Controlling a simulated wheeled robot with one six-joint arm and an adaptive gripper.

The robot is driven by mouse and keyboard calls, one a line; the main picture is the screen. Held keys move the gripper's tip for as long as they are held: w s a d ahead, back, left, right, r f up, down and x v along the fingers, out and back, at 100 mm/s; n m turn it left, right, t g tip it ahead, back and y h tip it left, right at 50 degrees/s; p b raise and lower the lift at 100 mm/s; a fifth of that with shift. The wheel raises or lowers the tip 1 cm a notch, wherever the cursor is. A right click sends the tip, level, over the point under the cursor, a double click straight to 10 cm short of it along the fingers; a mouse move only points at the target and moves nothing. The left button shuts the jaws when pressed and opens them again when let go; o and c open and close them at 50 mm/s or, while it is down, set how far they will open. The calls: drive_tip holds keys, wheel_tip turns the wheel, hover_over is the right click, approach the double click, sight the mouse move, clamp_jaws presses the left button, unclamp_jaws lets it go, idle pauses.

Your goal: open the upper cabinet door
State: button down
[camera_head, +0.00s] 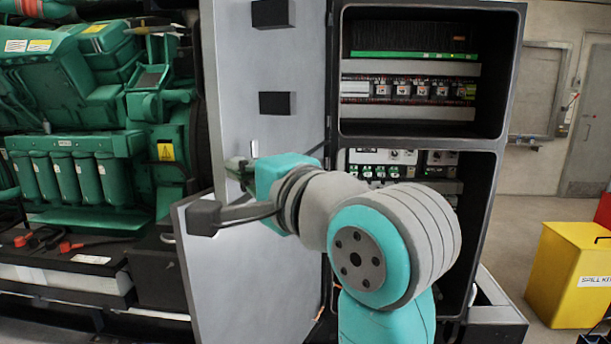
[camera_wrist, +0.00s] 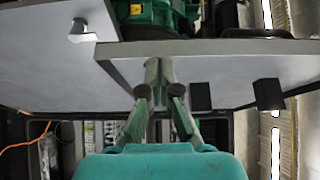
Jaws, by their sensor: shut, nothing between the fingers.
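The upper cabinet door (camera_head: 235,60) is a grey panel swung open to the left of the cabinet, with two black blocks on its face. It also shows in the wrist view (camera_wrist: 230,70) at right, with its black blocks. The upper compartment (camera_head: 410,25) is uncovered. My gripper (camera_head: 236,168) is near the lower part of this door, partly hidden by my wrist. In the wrist view its fingers (camera_wrist: 158,72) come together at the tips, shut and empty, in front of the door's edge region. I cannot tell whether they touch it.
The lower cabinet door (camera_head: 255,270) is also swung open to the left, below my wrist; a handle (camera_wrist: 82,32) shows in the wrist view. A green engine (camera_head: 80,130) stands at left. A yellow spill bin (camera_head: 570,275) stands at right, with bare floor behind it.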

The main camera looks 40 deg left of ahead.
drive_tip(key=s+a, duration=0.3)
drive_tip(key=a, duration=0.3)
drive_tip(key=shift+a, duration=0.4)
drive_tip(key=shift+w, duration=0.15)
